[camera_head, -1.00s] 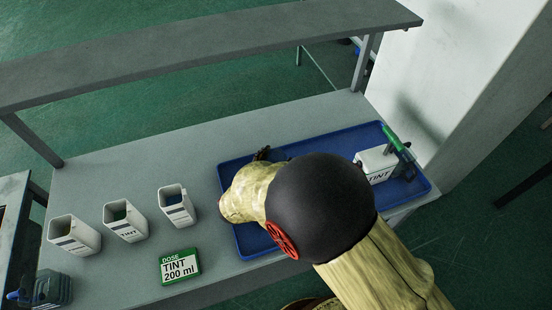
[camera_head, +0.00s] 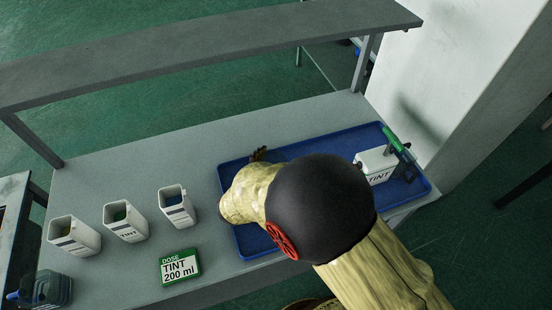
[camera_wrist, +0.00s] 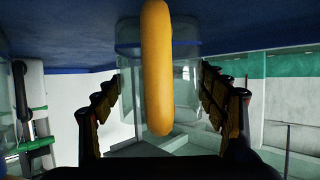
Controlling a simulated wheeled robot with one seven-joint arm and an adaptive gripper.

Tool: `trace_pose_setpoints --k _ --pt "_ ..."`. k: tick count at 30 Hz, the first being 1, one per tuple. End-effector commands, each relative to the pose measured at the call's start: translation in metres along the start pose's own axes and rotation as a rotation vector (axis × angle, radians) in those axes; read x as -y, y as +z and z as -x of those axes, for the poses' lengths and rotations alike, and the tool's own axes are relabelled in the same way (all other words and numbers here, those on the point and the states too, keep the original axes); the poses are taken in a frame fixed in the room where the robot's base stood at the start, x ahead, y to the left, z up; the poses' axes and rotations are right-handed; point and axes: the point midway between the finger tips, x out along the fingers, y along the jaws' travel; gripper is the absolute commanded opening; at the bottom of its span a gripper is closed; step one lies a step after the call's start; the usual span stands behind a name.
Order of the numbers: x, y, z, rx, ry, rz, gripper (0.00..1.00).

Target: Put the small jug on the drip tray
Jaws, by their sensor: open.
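The small jug (camera_wrist: 187,62) is clear, with a thick yellow-orange handle (camera_wrist: 157,70), and shows in the wrist view. Its base is at the blue drip tray (camera_wrist: 60,57), seen at the top of that view; it looks to stand on it, though exact contact is hard to tell. My gripper (camera_wrist: 160,85) is open, with one finger on each side of the handle and a gap on both sides. In the head view the blue tray (camera_head: 248,240) lies at the right of the bench. My arm hides the jug there, and only a dark finger (camera_head: 258,154) shows.
A white TINT container (camera_head: 376,166) with a green and black fitting (camera_head: 399,147) stands on the tray's right end. Three white cups, the nearest to the tray being one (camera_head: 177,207), stand left. A green DOSE card (camera_head: 180,268) reads TINT 200 ml. A shelf (camera_head: 200,50) spans above.

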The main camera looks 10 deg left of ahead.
Motion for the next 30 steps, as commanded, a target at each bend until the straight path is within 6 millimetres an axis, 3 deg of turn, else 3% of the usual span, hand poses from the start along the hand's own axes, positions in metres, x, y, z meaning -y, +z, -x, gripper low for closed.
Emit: trace_pose_setpoints --k 9,15,21,30 --pt "0.002 -0.002 0.067 0.000 -0.006 0.000 0.72" --pt "0.001 -0.001 0.102 0.000 -0.004 0.000 0.72" --pt "0.001 -0.001 0.118 -0.001 -0.002 -0.001 0.72" --pt "0.000 -0.001 0.120 0.000 0.000 -0.001 0.72"
